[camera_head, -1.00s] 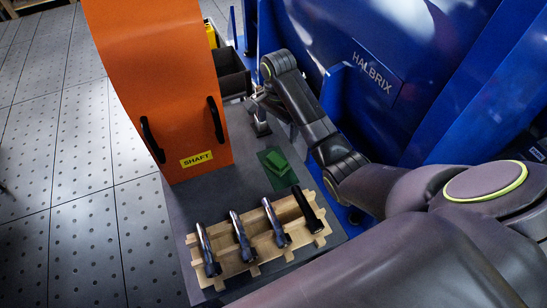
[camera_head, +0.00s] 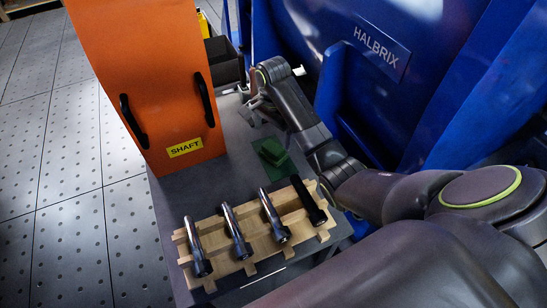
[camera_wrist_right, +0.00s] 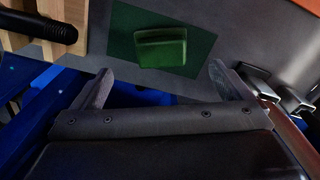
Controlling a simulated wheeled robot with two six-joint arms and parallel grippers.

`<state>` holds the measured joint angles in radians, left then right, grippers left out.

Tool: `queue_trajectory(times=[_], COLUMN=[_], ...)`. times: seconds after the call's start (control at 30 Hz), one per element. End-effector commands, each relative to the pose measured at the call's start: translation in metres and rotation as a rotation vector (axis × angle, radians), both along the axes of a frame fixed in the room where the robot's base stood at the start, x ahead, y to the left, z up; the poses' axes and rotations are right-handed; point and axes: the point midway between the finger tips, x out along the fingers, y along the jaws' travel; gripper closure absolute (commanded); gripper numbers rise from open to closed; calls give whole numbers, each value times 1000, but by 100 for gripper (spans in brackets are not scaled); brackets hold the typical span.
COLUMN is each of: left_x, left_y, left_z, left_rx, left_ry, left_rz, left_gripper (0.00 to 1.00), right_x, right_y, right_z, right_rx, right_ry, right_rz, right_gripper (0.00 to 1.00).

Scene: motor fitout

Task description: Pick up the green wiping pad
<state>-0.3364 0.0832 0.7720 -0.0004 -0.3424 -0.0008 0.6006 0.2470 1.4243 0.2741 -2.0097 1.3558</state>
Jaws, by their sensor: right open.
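The green wiping pad (camera_head: 272,151) is a small green block lying on a darker green mat (camera_head: 284,177) on the grey bench top. It also shows in the right wrist view (camera_wrist_right: 161,48), near the top centre. My right gripper (camera_head: 264,117) is just behind the pad in the head view, towards the dark bin. In the right wrist view its two fingers (camera_wrist_right: 160,73) are wide apart and empty. The pad shows beyond the fingertips, between them, with no visible contact. My left gripper is not in view.
A wooden rack (camera_head: 262,246) with several dark and metal shafts stands close in front of the pad. An orange panel (camera_head: 140,70) marked SHAFT is to the left. A dark bin (camera_head: 222,62) is at the back. The blue HALBRIX housing (camera_head: 350,110) stands on the right.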

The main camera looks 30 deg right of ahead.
Motion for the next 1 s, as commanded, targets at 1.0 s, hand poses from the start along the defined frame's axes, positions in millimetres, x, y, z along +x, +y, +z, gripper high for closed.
queue_trajectory(times=[1.0], left_x=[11], left_y=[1], left_z=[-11], left_rx=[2], left_ry=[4], left_rz=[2], left_gripper=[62], right_x=[1], right_y=[2], right_z=[-75], right_rx=[-1], right_ry=[0], right_rz=[1], right_gripper=[15])
